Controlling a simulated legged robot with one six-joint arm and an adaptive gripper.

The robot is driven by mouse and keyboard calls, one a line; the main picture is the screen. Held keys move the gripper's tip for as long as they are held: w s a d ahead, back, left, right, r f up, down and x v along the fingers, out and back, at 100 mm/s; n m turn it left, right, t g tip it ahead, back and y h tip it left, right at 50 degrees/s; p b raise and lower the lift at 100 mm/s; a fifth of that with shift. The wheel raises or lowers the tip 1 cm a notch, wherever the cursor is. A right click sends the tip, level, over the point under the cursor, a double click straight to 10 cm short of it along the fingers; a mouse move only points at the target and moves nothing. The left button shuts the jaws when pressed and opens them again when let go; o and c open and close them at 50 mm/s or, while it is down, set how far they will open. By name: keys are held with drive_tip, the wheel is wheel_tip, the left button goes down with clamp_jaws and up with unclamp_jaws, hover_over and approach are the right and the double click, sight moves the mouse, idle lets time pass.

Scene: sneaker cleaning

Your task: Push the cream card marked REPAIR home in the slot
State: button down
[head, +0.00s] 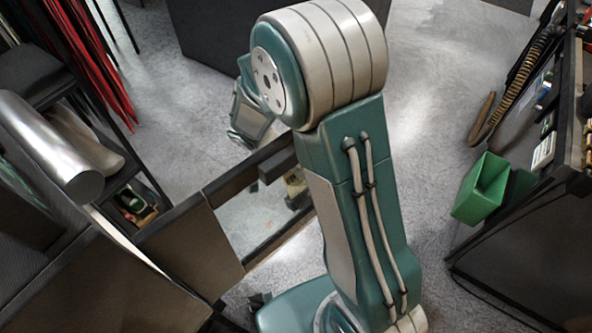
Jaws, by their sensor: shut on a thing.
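I cannot make out the cream card marked REPAIR or its slot in the head view. My arm stands large in the middle and hides what is behind it. A teal and grey part of my arm shows behind its upper joint, but no gripper fingers show. Whether the gripper holds anything cannot be seen here.
A green bin (482,188) hangs at the right beside a dark bench (535,245). A small pale label (544,149) is on the bench's side; its print is unreadable. Metallic rolls (50,145) and a dark rack with red strands (92,60) are left. Grey floor (440,60) is open behind.

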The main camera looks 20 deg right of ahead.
drive_tip(key=shift+s+d+f, duration=0.1)
drive_tip(key=shift+s+f, duration=0.1)
drive_tip(key=shift+f, duration=0.35)
drive_tip(key=shift+s+d+f, duration=0.1)
drive_tip(key=shift+s+f, duration=0.1)
drive_tip(key=shift+f, duration=0.3)
drive_tip(key=c, duration=0.7)
unclamp_jaws()
drive_tip(key=v, duration=1.2)
drive_tip(key=shift+a+f, duration=0.15)
